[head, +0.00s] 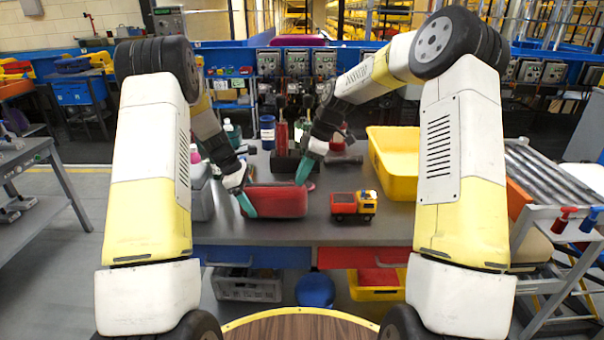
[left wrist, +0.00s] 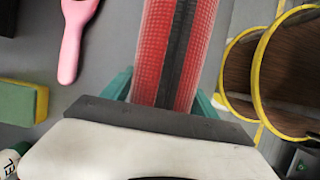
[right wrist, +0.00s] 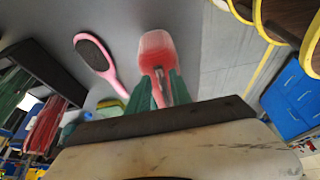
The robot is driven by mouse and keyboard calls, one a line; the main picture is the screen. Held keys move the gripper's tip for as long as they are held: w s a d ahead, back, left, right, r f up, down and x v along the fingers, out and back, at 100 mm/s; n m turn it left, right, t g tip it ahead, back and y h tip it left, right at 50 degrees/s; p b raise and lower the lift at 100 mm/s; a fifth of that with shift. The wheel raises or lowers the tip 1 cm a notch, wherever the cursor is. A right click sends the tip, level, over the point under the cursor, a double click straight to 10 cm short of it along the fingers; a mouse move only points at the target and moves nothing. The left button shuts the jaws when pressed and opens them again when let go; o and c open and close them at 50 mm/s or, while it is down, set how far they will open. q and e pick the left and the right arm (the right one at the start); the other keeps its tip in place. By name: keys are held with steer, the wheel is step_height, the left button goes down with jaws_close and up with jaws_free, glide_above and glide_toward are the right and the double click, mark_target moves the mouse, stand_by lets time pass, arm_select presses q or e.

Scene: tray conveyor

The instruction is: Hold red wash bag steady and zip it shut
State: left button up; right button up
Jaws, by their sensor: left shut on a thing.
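The red wash bag (head: 275,201) lies on the grey table. In the left wrist view the bag (left wrist: 152,55) runs lengthwise, with a dark zip strip (left wrist: 178,50) along its top. My left gripper (head: 246,204) is shut on the bag's left end, a teal finger on each side of it (left wrist: 165,90). My right gripper (head: 303,172) points down at the bag's right end. In the right wrist view its fingers (right wrist: 164,92) are close together over the bag's end (right wrist: 156,48), with a small greyish part between them. I cannot tell whether they grip the zip pull.
A red and yellow toy truck (head: 353,205) stands right of the bag, and a yellow bin (head: 395,175) behind it. A pink hairbrush (left wrist: 75,35) and a green and yellow sponge (left wrist: 22,102) lie nearby. Bottles and tools stand at the back. The table's front strip is clear.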

steer(key=shift+r, duration=0.15)
arm_select(q)
steer(key=shift+d, duration=0.1)
arm_select(e)
steer(key=v, duration=1.1)
steer(key=shift+d+r, duration=0.25)
steer(key=shift+r, duration=0.1)
arm_select(q)
steer(key=o, duration=1.9)
